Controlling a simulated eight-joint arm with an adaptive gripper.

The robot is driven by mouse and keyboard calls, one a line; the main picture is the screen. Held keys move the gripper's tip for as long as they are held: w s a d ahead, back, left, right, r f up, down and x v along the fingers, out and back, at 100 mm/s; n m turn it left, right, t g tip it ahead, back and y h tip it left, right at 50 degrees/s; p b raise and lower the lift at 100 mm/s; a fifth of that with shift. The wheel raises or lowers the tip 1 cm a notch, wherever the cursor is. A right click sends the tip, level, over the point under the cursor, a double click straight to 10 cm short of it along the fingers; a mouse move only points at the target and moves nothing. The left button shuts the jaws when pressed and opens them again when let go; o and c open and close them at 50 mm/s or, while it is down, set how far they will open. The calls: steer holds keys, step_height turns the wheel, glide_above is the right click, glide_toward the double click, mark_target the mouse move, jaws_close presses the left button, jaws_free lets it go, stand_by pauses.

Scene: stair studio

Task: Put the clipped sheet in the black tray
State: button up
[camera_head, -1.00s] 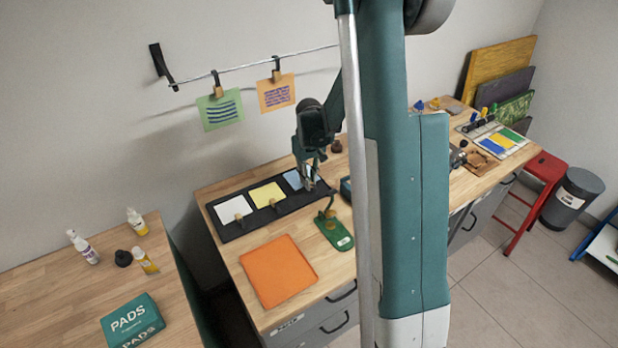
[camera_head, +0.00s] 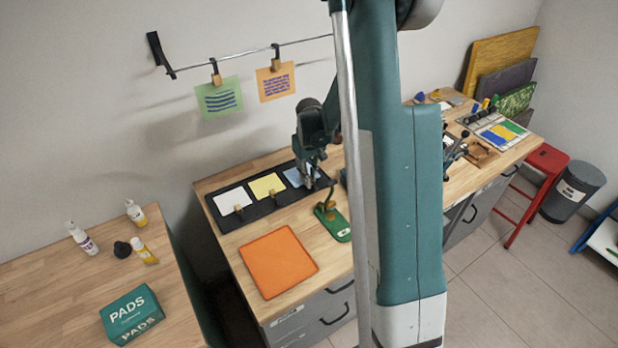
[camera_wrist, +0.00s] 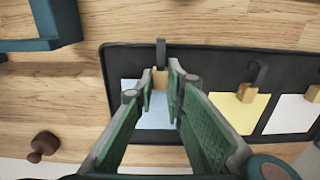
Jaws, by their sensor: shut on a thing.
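The black tray (camera_head: 222,227) lies on the wooden bench and also shows in the wrist view (camera_wrist: 200,58). In it lie a white sheet (camera_head: 232,201), a yellow sheet (camera_head: 266,185) and a light blue sheet (camera_head: 294,178), each with a wooden clip. My gripper (camera_head: 310,183) points down at the blue sheet at the tray's far right end in the head view. In the wrist view my gripper's fingertips (camera_wrist: 160,74) are shut on the wooden clip (camera_wrist: 160,79) of the blue sheet (camera_wrist: 153,118). The sheet lies over the tray floor; exact contact is unclear.
A green stand (camera_head: 334,225) and an orange mat (camera_head: 278,262) are in front of the tray. A green sheet (camera_head: 219,97) and an orange sheet (camera_head: 276,82) hang from a rail on the wall. A brown knob (camera_wrist: 44,143) stands beside the tray.

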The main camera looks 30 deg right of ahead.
steer(key=shift+f, duration=0.2)
steer(key=o, duration=0.8)
steer(key=shift+r, duration=0.15)
steer(key=shift+r, duration=5.85)
